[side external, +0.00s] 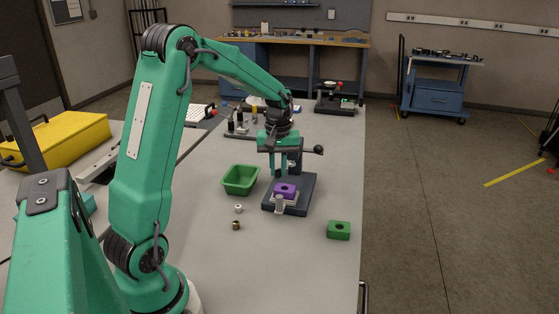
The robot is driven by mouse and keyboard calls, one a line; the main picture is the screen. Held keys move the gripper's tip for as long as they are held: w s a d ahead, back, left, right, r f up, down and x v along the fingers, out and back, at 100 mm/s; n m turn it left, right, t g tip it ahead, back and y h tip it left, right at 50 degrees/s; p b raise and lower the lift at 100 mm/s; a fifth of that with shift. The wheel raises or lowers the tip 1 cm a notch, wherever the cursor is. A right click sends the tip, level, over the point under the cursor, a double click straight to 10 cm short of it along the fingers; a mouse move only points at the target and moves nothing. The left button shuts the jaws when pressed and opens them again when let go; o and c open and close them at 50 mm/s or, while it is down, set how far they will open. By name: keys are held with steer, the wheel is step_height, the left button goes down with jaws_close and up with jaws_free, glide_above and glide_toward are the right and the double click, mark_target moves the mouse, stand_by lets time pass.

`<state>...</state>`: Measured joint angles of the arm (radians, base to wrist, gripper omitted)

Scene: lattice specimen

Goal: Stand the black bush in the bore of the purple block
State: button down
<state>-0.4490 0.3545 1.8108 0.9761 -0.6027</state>
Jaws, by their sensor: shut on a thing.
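The purple block (277,191) sits on a pale seat on the dark base of a press-like fixture, and its bore shows as a dark round spot on top. My gripper (284,172) points down just above the purple block. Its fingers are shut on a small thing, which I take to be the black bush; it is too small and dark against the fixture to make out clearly. I see no other black bush on the table. I cannot tell whether its lower end touches the bore.
The dark fixture base (300,203) has a column and a side lever with a ball knob (319,150) close to my gripper. A green tray (241,180) stands to the left. A white bush (238,208), a brown bush (236,225) and a green block (339,230) lie in front.

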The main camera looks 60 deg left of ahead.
steer(key=shift+w+a+f, duration=0.1)
steer(key=shift+w+a, duration=0.15)
steer(key=shift+w, duration=0.5)
steer(key=shift+w+a, duration=0.25)
steer(key=shift+w, duration=0.45)
steer(key=shift+f, duration=0.1)
glide_above(285, 190)
steer(key=shift+f, duration=2.05)
steer(key=shift+f, duration=0.65)
steer(key=c, duration=1.3)
jaws_free()
steer(key=shift+o, duration=0.6)
